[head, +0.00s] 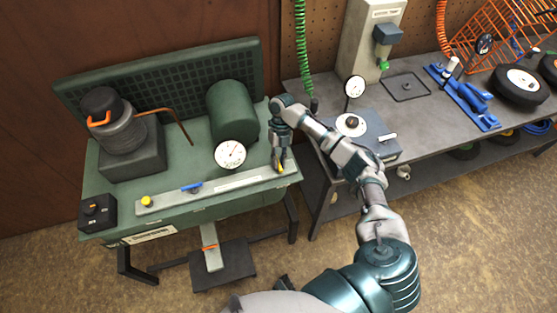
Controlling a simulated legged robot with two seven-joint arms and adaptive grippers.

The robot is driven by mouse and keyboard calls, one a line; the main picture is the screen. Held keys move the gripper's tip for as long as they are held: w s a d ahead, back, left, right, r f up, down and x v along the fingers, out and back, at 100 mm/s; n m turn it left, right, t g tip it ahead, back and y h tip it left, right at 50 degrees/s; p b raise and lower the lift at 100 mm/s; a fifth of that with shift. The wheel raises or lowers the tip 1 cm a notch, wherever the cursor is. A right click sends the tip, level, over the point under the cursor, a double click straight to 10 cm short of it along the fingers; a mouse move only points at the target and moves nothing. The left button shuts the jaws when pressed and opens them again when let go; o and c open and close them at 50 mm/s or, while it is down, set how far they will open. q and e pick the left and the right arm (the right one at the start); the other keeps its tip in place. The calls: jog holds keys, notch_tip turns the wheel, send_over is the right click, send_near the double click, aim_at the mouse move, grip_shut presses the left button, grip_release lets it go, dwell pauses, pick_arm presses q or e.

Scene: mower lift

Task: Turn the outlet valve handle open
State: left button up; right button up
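A grey manifold bar (232,184) runs along the front of the green bench. A blue lever handle (190,187) lies along it near its middle. A yellow round knob (146,201) is near its left end. My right gripper (280,166) points down at the bar's right end. A small yellow part (284,168) shows at its fingertips, probably a handle there. The gripper covers most of that end, so whether it grips the part cannot be told. Which handle is the outlet valve's is not readable. My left gripper is not in view.
A white dial gauge (230,154) stands behind the bar, before a green cylinder (233,110). A dark box (97,213) is at the bench's left front corner. A grey workbench (420,112) with a gauge unit, blue tool and wheels stands right. A pedal (222,264) is below.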

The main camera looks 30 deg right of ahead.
jog(key=o, duration=0.3)
jog(key=shift+s, duration=0.1)
jog(key=v, duration=1.2)
jog(key=shift+d+f, duration=0.1)
jog(key=shift+d, duration=0.05)
